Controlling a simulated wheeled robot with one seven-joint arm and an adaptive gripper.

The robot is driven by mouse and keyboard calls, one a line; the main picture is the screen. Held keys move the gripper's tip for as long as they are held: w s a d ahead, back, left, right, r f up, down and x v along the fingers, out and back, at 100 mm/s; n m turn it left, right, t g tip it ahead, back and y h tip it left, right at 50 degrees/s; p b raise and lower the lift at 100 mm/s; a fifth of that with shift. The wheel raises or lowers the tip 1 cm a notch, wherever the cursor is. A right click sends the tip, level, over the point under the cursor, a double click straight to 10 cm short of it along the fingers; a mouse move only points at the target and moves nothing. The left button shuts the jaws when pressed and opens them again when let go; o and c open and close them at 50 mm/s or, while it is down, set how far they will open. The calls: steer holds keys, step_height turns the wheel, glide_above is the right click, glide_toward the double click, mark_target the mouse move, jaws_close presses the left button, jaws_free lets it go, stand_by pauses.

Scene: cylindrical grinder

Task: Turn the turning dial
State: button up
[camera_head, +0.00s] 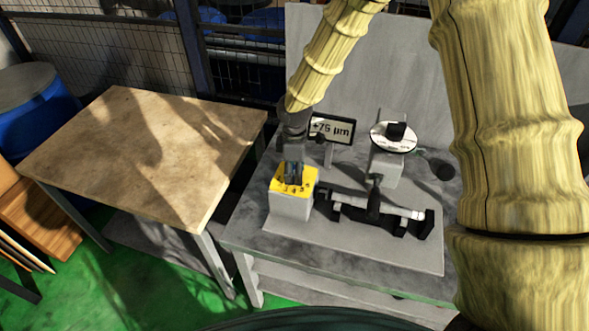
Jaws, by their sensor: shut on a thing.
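A pale grey box with a yellow, marked top (306,178) stands at the left of the grinder's base plate; it looks like the turning dial. My gripper (293,182) points down onto the middle of this yellow top. Its fingers are shut on the dial's knob, which they hide almost wholly. Dark marks show around the fingers on the yellow face. How far the dial is turned cannot be read.
A display reading about "+75 µm" (331,129) stands just behind my gripper. A white disc with a black knob (393,137) and a horizontal workpiece shaft (400,209) are to the right. A bare wooden table (140,150) stands at left, with a gap between the tables.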

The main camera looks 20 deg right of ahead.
steer(key=shift+n, duration=0.3)
steer(key=o, duration=1)
steer(key=shift+d, duration=0.1)
step_height(320, 180, up, 12)
stand_by(0.3)
stand_by(0.4)
